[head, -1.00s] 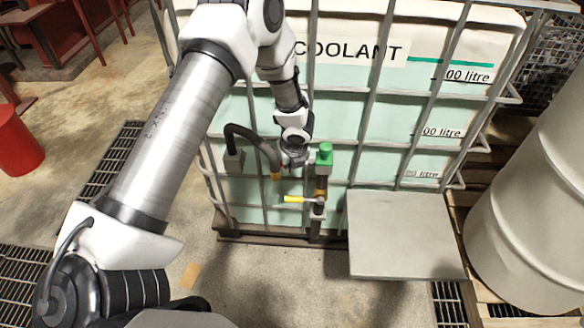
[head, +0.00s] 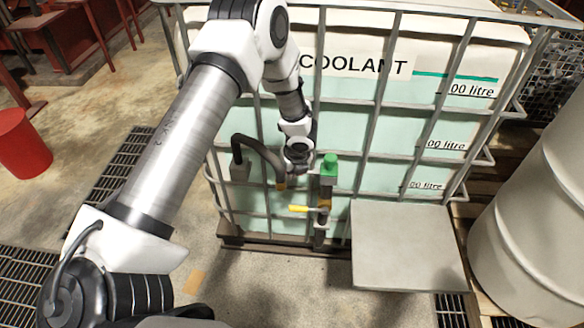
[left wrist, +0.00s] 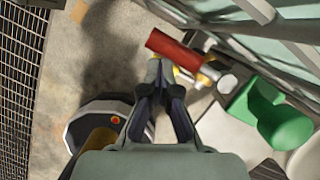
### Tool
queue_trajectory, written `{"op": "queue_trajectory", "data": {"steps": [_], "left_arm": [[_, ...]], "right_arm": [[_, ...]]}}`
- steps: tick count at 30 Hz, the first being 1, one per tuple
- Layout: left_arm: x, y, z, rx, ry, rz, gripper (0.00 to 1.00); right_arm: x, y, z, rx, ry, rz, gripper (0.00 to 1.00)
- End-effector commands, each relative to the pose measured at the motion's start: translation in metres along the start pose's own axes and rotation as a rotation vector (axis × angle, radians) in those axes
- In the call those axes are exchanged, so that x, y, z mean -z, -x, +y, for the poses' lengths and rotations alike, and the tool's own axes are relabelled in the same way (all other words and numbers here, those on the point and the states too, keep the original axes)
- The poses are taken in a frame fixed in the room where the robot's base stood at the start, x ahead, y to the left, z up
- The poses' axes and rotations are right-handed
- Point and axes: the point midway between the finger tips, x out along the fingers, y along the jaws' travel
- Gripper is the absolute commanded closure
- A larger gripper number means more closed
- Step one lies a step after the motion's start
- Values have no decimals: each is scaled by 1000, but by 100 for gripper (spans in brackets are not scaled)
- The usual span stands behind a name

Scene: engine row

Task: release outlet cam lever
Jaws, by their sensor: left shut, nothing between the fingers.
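The coolant tank's outlet has a green cap (head: 330,163), also in the left wrist view (left wrist: 270,112), and a yellow lever (head: 301,208) on brass-coloured fittings (head: 323,204). A red bar (left wrist: 176,48) with a brass end shows in the left wrist view; I cannot tell whether it is the cam lever. My left gripper (head: 301,168) is beside the outlet, left of the green cap. In the left wrist view its fingers (left wrist: 160,76) are together and empty, close to the red bar; I cannot tell if they touch it. My right gripper is not in view.
A black hose (head: 256,147) bends down left of the outlet. The caged coolant tank (head: 408,105) stands behind. A grey plate (head: 406,245) is right of the outlet, with a pale drum (head: 532,220) farther right.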

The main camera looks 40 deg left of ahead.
Motion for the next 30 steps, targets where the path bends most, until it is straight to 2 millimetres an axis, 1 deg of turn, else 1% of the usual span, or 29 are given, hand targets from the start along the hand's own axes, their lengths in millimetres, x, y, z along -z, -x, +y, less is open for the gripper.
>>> {"op": "queue_trajectory", "data": {"steps": [2,5,13,15,18,22,30], "left_arm": [[-1,6,-1,3,1,-3,100],[-1,20,-1,3,0,-3,100],[0,83,-1,5,1,-4,100],[0,97,0,3,0,-3,100],[1,112,0,2,1,-3,100],[2,120,0,1,0,-1,100],[2,121,0,0,0,-1,100]], "right_arm": [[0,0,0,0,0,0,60],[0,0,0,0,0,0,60],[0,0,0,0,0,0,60],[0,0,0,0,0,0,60],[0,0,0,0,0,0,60],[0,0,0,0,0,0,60],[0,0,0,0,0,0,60]]}}
